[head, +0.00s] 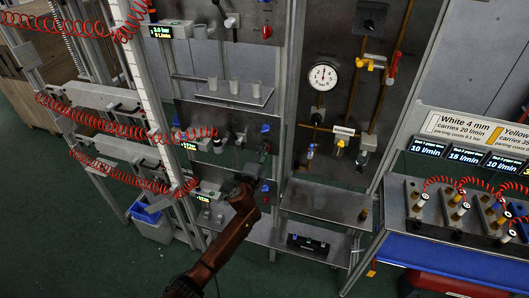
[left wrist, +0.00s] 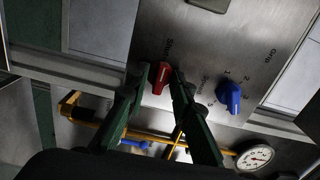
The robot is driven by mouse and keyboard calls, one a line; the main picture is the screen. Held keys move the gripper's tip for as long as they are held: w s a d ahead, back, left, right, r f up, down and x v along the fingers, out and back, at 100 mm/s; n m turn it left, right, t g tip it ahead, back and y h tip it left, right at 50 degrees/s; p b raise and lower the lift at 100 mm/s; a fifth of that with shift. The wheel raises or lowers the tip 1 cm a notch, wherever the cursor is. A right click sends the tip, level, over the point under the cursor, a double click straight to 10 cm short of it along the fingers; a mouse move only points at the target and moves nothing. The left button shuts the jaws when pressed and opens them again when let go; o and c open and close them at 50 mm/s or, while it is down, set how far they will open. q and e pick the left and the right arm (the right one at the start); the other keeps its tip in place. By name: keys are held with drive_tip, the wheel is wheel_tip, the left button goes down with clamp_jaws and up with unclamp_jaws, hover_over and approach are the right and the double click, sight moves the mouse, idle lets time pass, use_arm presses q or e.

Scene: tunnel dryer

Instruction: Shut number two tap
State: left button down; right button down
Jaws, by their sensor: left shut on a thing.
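My left gripper (head: 249,182) is at a low grey panel left of the middle post in the head view. In the left wrist view, my left gripper (left wrist: 162,72) is shut on a red knob (left wrist: 162,80), with one dark green finger on each side. Printing beside the knob seems to begin "Shut". A blue knob (left wrist: 229,97) with numbers around it stands apart to the right on the same panel. Small taps with a blue handle (head: 310,151) and a yellow handle (head: 340,146) hang below the gauge. I cannot read which tap is number two.
A round pressure gauge (head: 323,76) and copper pipes fill the panel to the right. A yellow valve with a red handle (head: 393,67) sits higher. Red coiled hoses (head: 130,132) cross the left side. A bench with several fittings (head: 460,215) stands at the right.

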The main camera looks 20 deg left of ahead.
use_arm(q)
drive_tip(key=c, duration=2.1)
unclamp_jaws()
drive_tip(key=shift+o, duration=0.3)
drive_tip(key=shift+s, duration=0.1)
drive_tip(key=s, duration=1.1)
drive_tip(key=shift+s+a, duration=0.15)
drive_tip(key=shift+s, duration=0.25)
drive_tip(key=shift+f, duration=0.15)
